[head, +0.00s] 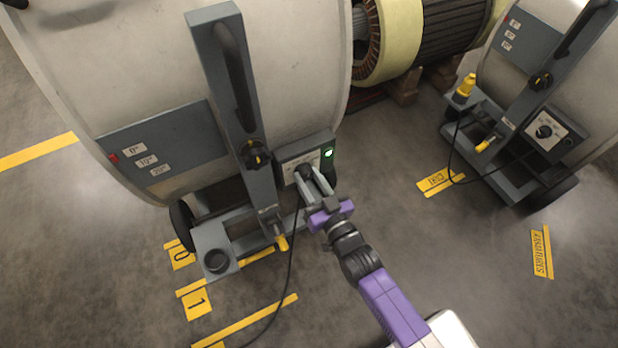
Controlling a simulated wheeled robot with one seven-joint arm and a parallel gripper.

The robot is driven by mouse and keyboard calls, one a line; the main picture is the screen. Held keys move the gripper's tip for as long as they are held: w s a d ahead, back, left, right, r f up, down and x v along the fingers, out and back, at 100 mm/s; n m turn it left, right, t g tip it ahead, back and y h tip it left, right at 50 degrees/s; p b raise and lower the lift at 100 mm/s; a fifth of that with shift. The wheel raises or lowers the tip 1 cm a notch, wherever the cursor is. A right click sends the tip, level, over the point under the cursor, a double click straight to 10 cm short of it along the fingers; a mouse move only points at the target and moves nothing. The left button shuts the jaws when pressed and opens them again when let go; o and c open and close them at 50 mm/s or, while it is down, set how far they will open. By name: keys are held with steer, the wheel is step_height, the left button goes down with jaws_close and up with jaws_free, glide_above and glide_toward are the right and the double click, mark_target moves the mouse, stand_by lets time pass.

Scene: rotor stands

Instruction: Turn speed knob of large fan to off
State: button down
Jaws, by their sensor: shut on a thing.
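The large fan (170,60) is a big pale drum on a grey wheeled frame, filling the upper left of the head view. Its control panel (290,157) sits low on the right of the frame, with a lit green light (328,153) at its right. The dark speed knob (304,169) is on this panel and is mostly hidden by my gripper (313,182). My gripper's two grey fingers are closed on the knob from the front. The knob's pointer and the setting it stands at cannot be made out.
A black and yellow tilt knob (256,157) sits on the upright post (222,70) beside the panel. A yellow plug (282,242) and black cable hang below. A second, smaller fan (545,70) stands at right. Open floor lies between them.

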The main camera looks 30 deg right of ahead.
steer(key=shift+n, duration=0.3)
steer(key=n, duration=0.3)
steer(key=shift+n, duration=0.4)
steer(key=n, duration=0.3)
steer(key=shift+f+n, duration=0.1)
steer(key=shift+n, duration=0.2)
steer(key=n+b, duration=0.2)
steer(key=n, duration=0.3)
steer(key=shift+s, duration=0.1)
steer(key=shift+n+b, duration=0.6)
steer(key=shift+n, duration=1)
steer(key=c, duration=1)
jaws_free()
